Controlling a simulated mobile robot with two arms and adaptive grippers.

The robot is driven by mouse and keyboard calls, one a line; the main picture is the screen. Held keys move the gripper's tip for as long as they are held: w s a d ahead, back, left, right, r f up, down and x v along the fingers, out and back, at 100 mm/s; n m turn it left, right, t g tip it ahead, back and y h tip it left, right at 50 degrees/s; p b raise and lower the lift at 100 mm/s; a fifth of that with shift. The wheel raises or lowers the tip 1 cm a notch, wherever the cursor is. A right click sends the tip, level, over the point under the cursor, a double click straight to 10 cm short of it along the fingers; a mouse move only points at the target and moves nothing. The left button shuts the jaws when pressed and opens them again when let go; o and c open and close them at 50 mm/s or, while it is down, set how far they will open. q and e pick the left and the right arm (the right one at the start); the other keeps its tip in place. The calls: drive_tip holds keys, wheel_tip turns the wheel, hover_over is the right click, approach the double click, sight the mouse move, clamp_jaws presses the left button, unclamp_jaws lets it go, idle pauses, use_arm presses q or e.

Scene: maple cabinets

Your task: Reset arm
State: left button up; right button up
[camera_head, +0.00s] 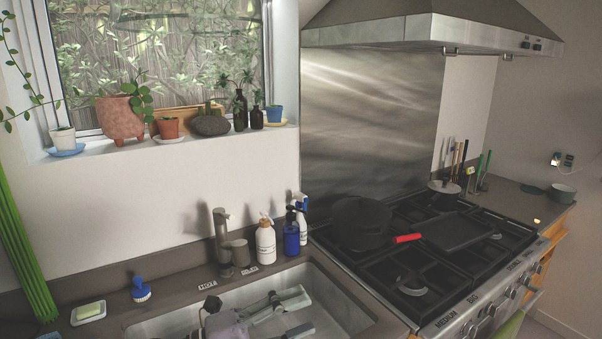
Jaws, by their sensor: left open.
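My left gripper (304,313) is at the bottom of the head view, over the sink (337,297). Its grey fingers point right and are spread apart. Nothing shows between them. The gripper hides part of the basin, and I cannot tell how high above the bottom it is. My right gripper is out of view.
A faucet (222,238), a white soap bottle (265,243) and a blue bottle (291,233) stand behind the sink. A blue brush (141,290) and a soap dish (88,313) are left.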

use_arm(q)
drive_tip(key=w+a+r+n+t+y, duration=0.1)
drive_tip(key=w+a+n+t+y, duration=0.2)
drive_tip(key=a+n+t+y, duration=0.9)
drive_tip(key=s+a+f+n+g+y, duration=0.3)
drive_tip(key=a+f+n+y, duration=0.1)
drive_tip(key=f+n, duration=0.45)
drive_tip(key=s+a+f+n+g+y, duration=0.3)
drive_tip(key=s+a+f+n, duration=0.15)
drive_tip(key=f+n, duration=0.4)
drive_tip(key=s+f+g, duration=0.4)
drive_tip(key=s+f, duration=0.2)
drive_tip(key=s, duration=0.3)
drive_tip(key=s+f+g, duration=0.5)
drive_tip(key=s+f, duration=0.1)
drive_tip(key=s, duration=0.3)
drive_tip(key=s+f+m+g+h+b, duration=0.2)
drive_tip(key=f+b, duration=0.9)
drive_tip(key=f, duration=2.8)
drive_tip(key=s+a+f+b, duration=0.1)
drive_tip(key=s+f+b, duration=0.3)
drive_tip(key=s+f, duration=0.4)
drive_tip(key=s+a+f+y+b, duration=0.1)
drive_tip(key=s+f+b, duration=0.3)
drive_tip(key=s+f, duration=0.5)
wheel_tip(320, 180, down, 6)
drive_tip(key=shift+s+r+n+g, duration=0.1)
drive_tip(key=shift+s+n+g, duration=0.05)
drive_tip(key=shift+n+g, duration=0.2)
